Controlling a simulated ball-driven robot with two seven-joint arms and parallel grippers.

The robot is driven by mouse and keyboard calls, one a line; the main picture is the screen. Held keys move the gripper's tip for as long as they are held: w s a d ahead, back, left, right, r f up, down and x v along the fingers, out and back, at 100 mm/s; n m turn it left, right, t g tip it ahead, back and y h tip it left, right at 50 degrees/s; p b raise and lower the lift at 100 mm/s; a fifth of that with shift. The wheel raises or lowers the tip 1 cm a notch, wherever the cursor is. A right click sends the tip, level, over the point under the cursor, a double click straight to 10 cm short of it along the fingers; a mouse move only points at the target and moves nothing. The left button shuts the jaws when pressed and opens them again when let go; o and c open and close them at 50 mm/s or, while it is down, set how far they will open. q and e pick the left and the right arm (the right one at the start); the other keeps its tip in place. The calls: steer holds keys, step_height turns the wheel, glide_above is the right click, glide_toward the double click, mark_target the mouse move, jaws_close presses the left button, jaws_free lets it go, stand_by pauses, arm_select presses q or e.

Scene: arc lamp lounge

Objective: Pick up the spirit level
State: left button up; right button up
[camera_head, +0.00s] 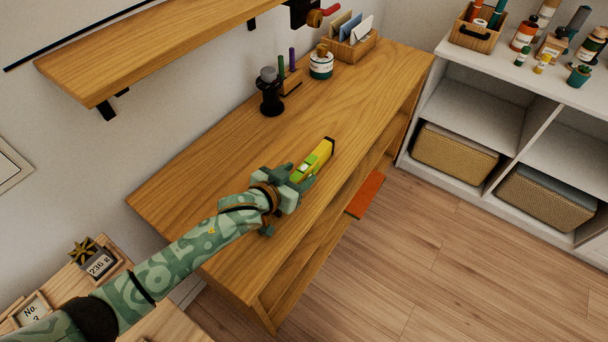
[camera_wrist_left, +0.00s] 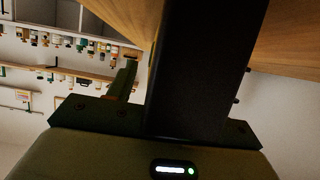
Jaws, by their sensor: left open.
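The spirit level (camera_head: 320,155) is a yellow bar with a dark far end and a green part near my gripper. It lies on the wooden bench (camera_head: 225,185), near its front edge. My left gripper (camera_head: 302,176) is open at the near end of the level, with its fingers around that end. Whether they touch it I cannot tell. In the left wrist view a green finger stands left of a wide dark bar, which I cannot identify for certain. The near end of the level is hidden by my gripper. My right gripper is not in view.
A black grinder-like item (camera_head: 270,95), a small pen holder (camera_head: 290,82), a white-and-teal jar (camera_head: 321,65) and a wooden file box (camera_head: 352,46) stand along the back. A wooden shelf (camera_head: 160,45) overhangs at upper left. The bench around the level is clear.

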arm_select(q)
steer(key=shift+s+r, duration=0.1)
steer(key=shift+c, duration=0.9)
jaws_close()
